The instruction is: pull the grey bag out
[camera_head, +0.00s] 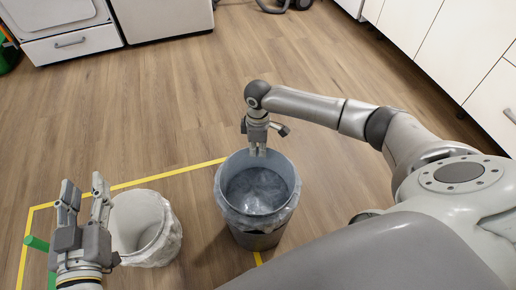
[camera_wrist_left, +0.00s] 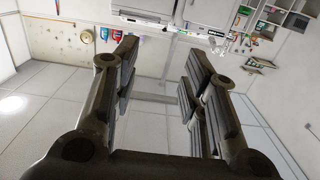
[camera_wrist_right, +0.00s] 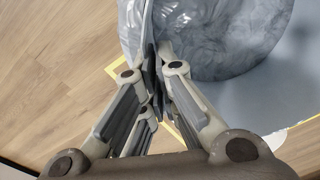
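The grey bag (camera_head: 256,188) lines a round bin (camera_head: 258,240) on the floor, its edge folded over the rim. My right gripper (camera_head: 258,152) points down at the far rim of this bin. In the right wrist view, its fingers (camera_wrist_right: 156,75) are closed together on the edge of the grey bag (camera_wrist_right: 205,40), which runs up between the fingertips. My left gripper (camera_head: 86,192) is raised at the lower left, fingers pointing up. The left wrist view shows these fingers (camera_wrist_left: 155,75) wide apart with nothing between them.
A second bin with a white bag (camera_head: 158,240) stands left of the grey bag's bin, close to my left gripper. Yellow tape (camera_head: 150,179) marks the floor around the bins. A green post (camera_head: 38,244) stands far left. White cabinets (camera_head: 465,50) line the right; open wooden floor lies behind.

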